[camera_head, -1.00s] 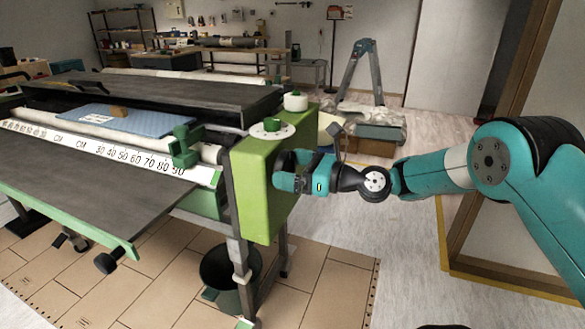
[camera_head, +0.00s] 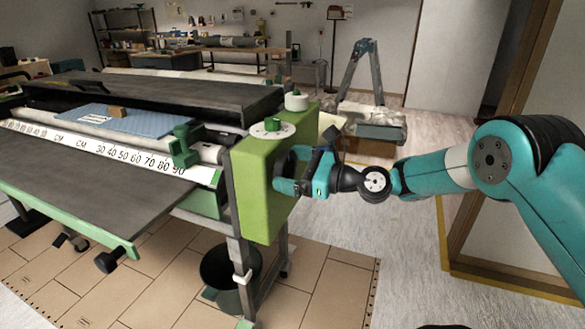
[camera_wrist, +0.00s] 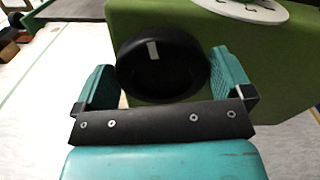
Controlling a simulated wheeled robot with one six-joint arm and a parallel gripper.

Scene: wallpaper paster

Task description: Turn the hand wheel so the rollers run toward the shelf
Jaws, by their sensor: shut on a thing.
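The hand wheel (camera_wrist: 161,72) is a round black knob with a white mark near its top, on the side of the green housing (camera_head: 262,185) of the pasting machine. My gripper (camera_wrist: 160,88) has one teal finger on each side of the wheel and is shut on it. In the head view my gripper (camera_head: 284,172) reaches the housing from the right and mostly hides the wheel. A pale roller (camera_head: 210,153) runs along the machine behind the white scale (camera_head: 120,154).
A blue patterned sheet (camera_head: 145,123) with a small brown block lies on the machine. A metal shelf (camera_head: 126,40) stands at the back left. A stepladder (camera_head: 363,65) and boxes (camera_head: 378,132) stand behind my arm.

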